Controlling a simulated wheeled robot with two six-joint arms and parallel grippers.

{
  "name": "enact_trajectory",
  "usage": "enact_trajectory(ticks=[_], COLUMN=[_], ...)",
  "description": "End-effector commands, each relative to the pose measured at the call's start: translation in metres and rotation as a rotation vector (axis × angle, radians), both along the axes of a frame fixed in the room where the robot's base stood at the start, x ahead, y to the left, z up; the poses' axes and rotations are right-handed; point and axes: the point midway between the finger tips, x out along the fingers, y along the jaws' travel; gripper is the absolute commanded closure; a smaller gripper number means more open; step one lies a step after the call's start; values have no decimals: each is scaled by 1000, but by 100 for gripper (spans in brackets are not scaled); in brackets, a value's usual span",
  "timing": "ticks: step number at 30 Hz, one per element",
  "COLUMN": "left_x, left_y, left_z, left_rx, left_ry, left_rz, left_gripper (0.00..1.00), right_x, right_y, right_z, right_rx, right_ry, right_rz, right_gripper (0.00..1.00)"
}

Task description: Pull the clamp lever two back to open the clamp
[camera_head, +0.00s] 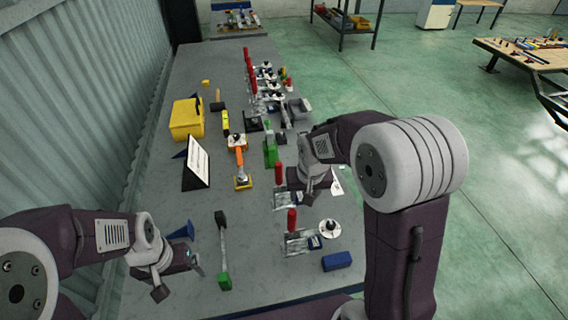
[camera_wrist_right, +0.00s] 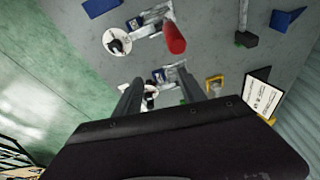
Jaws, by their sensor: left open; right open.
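Two toggle clamps with red levers stand on the near half of the grey table. The nearer clamp (camera_head: 298,245) has its red lever (camera_head: 291,219) upright; this lever also shows in the right wrist view (camera_wrist_right: 174,38). The farther clamp (camera_head: 284,198) has its own red lever (camera_head: 279,173) upright. I cannot tell which lever is number two. My right gripper (camera_head: 311,190) is open and empty, beside and above the farther clamp; in the right wrist view that clamp (camera_wrist_right: 172,74) shows between and beyond its fingers. My left gripper (camera_head: 180,265) is open and empty at the table's left.
A green-headed mallet (camera_head: 223,250) lies between the arms. A blue block (camera_head: 337,261) and a white disc (camera_head: 330,228) lie near the nearer clamp. A sign (camera_head: 197,161), a yellow case (camera_head: 187,120) and several more clamps (camera_head: 268,85) stand farther back.

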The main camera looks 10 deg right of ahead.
Motion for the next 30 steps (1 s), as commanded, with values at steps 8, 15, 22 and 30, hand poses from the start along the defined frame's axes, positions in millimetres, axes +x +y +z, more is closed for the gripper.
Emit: enact_trajectory(ticks=[8,15,22,30], left_x=[0,0,0,0], left_y=[0,0,0,0], left_z=[9,15,17,35], left_rx=[0,0,0,0], left_ry=[0,0,0,0], left_rz=[0,0,0,0], left_gripper=[9,9,9,9], right_x=[92,149,155,175], right_y=[18,39,40,37], right_z=[5,-10,-17,-66], right_rx=[-16,-30,-31,-31], right_ry=[-77,-119,-122,-119], right_rz=[-24,-23,-23,-22], right_gripper=[52,52,52,52])
